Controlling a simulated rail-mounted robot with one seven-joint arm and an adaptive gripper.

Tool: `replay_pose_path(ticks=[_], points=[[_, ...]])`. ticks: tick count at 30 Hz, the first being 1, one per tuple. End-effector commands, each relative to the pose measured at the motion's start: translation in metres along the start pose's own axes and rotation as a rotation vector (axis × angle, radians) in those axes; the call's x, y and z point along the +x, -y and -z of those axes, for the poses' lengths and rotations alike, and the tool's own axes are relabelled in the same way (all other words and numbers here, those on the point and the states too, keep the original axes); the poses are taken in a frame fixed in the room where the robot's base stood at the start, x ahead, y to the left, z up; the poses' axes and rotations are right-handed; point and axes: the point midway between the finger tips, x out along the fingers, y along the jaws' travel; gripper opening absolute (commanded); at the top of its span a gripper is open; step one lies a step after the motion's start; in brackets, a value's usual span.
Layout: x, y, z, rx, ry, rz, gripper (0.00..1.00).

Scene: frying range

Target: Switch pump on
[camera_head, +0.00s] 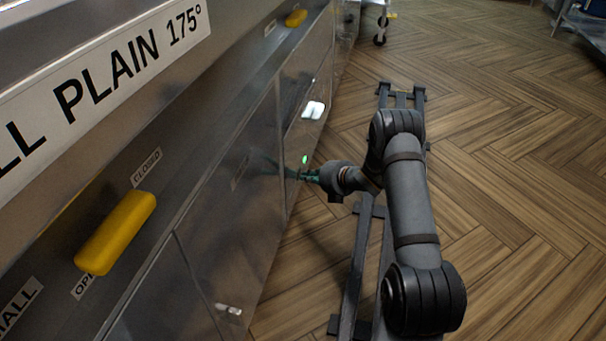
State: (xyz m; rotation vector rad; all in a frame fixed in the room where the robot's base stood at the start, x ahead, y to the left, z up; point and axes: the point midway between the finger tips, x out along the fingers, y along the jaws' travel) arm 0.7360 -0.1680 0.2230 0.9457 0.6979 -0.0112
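My gripper (298,174) reaches left from my arm to the steel cabinet front, at or very near a panel seam. Its fingers are small and dark here, and I cannot tell whether they are open or touching the panel. A small green light (305,159) glows just above the gripper. I cannot tell whether it belongs to the pump switch or to my gripper. No part is clearly readable as the pump switch; the spot at the fingertips is partly hidden.
The steel cabinet front (225,215) runs along the left. It carries a yellow handle (115,232) near me, between "CLOSED" and "OPEN" labels, and another yellow handle (296,18) farther off. A white fitting (313,110) sits beyond my gripper. The wooden floor (510,200) is open at right.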

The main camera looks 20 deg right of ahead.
Motion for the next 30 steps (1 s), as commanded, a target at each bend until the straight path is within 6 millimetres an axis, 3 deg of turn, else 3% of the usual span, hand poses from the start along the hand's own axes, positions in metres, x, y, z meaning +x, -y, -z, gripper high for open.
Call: replay_pose_path(ticks=[17, 30], points=[[-0.007, 0.003, -0.001, -0.005, -0.003, -0.005, 0.00], [-0.038, 0.034, -0.015, -0.002, 0.000, -0.002, 0.00]])
